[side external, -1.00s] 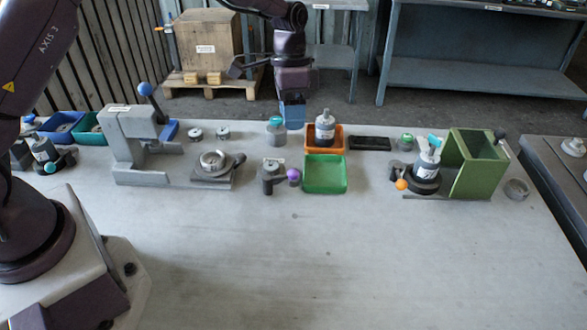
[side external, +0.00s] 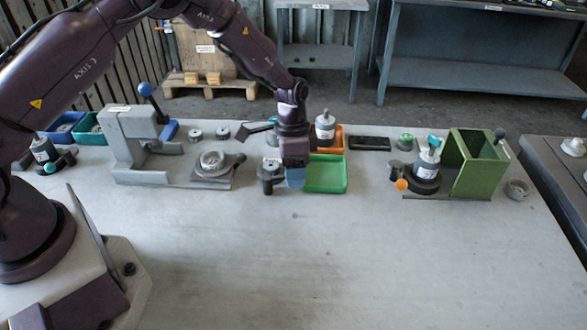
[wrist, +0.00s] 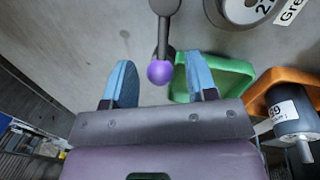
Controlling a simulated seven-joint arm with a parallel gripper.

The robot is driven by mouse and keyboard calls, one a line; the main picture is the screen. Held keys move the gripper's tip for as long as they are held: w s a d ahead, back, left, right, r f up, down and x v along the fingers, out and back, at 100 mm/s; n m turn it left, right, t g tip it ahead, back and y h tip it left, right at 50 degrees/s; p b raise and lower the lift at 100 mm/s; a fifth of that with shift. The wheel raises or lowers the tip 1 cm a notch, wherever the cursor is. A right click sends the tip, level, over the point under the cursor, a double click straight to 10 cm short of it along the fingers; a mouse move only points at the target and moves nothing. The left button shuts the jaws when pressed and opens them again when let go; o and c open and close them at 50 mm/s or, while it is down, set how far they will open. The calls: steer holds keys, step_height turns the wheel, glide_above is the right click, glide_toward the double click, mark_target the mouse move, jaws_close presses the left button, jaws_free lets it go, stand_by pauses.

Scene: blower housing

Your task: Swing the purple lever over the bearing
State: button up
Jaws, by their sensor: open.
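The purple lever's round knob (wrist: 160,71) sits between my gripper's two blue fingers, with a gap on each side. Its dark arm (wrist: 163,38) runs up to a dark pivot at the top edge. In the side view, my gripper (side external: 296,182) is low at the right of the small grey lever fixture (side external: 268,174) and hides the knob. My gripper (wrist: 160,64) is open and holds nothing. A grey round part with a dark centre (wrist: 243,8) is cut off at the top of the wrist view; I cannot tell whether it is the bearing.
A grey press (side external: 132,150) and a ring holder (side external: 212,163) stand to the left. The front of the table is clear.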

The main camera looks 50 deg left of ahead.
steer(key=shift+c, duration=0.2)
steer(key=c, duration=0.8)
steer(key=shift+c, duration=0.2)
